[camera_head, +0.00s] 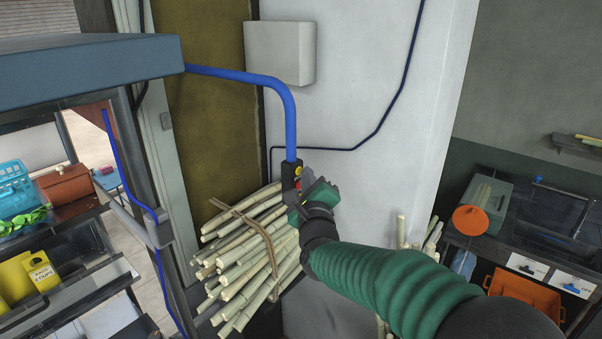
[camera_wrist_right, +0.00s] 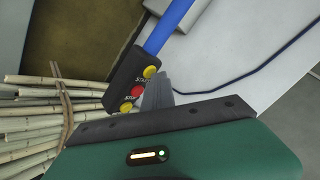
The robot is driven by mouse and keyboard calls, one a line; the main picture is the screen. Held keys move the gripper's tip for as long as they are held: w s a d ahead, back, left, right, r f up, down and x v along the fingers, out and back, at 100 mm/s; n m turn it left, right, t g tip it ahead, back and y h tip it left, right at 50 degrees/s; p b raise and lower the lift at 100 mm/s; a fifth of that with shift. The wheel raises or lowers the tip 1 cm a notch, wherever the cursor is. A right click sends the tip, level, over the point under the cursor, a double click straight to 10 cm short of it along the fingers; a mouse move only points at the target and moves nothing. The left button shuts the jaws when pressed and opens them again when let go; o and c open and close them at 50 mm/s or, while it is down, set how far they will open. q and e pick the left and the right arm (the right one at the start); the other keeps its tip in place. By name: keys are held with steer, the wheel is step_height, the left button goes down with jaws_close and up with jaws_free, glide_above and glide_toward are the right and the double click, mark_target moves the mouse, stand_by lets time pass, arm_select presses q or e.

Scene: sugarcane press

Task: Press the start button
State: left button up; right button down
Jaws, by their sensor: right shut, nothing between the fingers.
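A black control box (camera_head: 290,180) hangs at the end of a blue pipe (camera_head: 290,110). In the right wrist view the control box (camera_wrist_right: 130,78) carries an upper yellow button (camera_wrist_right: 150,72), a red button (camera_wrist_right: 138,91) and a lower yellow button (camera_wrist_right: 125,107), with small white lettering that is only partly readable. My right gripper (camera_head: 303,183) is shut and empty, just to the right of the box. In the wrist view its grey fingertips (camera_wrist_right: 160,77) lie beside the upper yellow and red buttons. I cannot tell whether they touch one. My left gripper is out of view.
A tied bundle of cane (camera_head: 250,250) stands below and behind the box. A white pillar (camera_head: 400,150) with a dark cable is behind. A metal-roofed stall (camera_head: 90,65) is at left. At right is a counter with an orange crate (camera_head: 525,292).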

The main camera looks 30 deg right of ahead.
steer(key=shift+s+d+b, duration=0.15)
steer(key=shift+s+b, duration=0.4)
steer(key=shift+s, duration=0.15)
steer(key=s+b, duration=0.1)
steer(key=s+d+b, duration=0.1)
steer(key=s, duration=0.1)
steer(key=s+d+b, duration=0.1)
steer(key=b, duration=0.1)
steer(key=shift+s, duration=0.3)
